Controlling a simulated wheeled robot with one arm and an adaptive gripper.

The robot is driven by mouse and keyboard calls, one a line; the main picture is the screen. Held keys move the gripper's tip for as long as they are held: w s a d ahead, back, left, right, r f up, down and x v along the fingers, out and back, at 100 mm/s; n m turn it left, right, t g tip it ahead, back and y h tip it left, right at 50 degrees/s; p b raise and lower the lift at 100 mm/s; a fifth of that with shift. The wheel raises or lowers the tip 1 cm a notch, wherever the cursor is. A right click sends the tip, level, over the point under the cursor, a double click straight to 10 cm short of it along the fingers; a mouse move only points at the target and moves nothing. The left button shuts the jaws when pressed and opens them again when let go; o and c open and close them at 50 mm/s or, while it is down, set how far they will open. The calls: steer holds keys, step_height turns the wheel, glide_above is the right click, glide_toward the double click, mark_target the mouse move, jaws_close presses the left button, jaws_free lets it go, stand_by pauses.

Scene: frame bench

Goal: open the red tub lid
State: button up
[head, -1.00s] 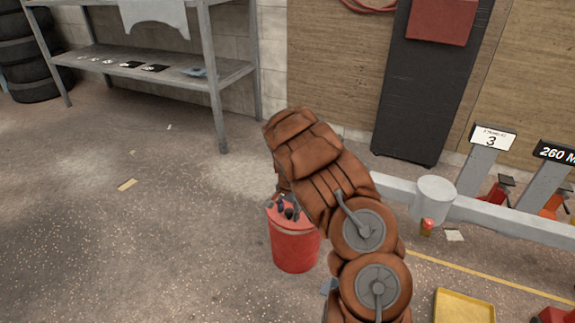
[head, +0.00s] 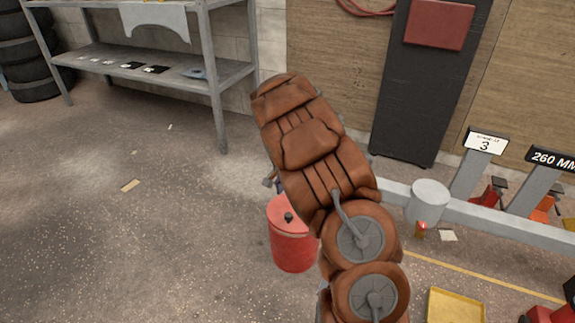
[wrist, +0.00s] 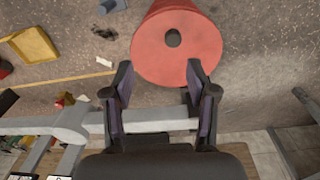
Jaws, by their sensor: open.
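The red tub (head: 292,250) stands upright on the floor in the head view, partly behind my arm. Its red lid (head: 276,214) lies on top, with a dark round knob (head: 288,217) in the middle. In the wrist view the lid (wrist: 155,55) and knob (wrist: 173,38) are seen from above, beyond my fingertips. My gripper (wrist: 160,72) is open and empty, its two fingers apart, with the knob ahead of the gap and slightly right. In the head view my gripper is mostly hidden behind my arm, above the tub.
A grey metal shelf (head: 150,72) stands at the back left. A grey beam (head: 510,222) with upright posts runs right of the tub. A yellow tray (head: 455,307) lies on the floor at lower right.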

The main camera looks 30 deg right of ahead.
steer(key=s+a+r+n+p, duration=0.1)
steer(key=s+a+r+p, duration=0.1)
steer(key=r, duration=0.4)
steer(key=s+a+r+p, duration=0.1)
steer(key=s+r+p, duration=0.2)
steer(key=r, duration=0.4)
steer(key=shift+a+r+n+p, duration=0.3)
steer(key=shift+a+n+p, duration=0.1)
steer(key=shift+p, duration=0.2)
steer(key=shift+c, duration=0.3)
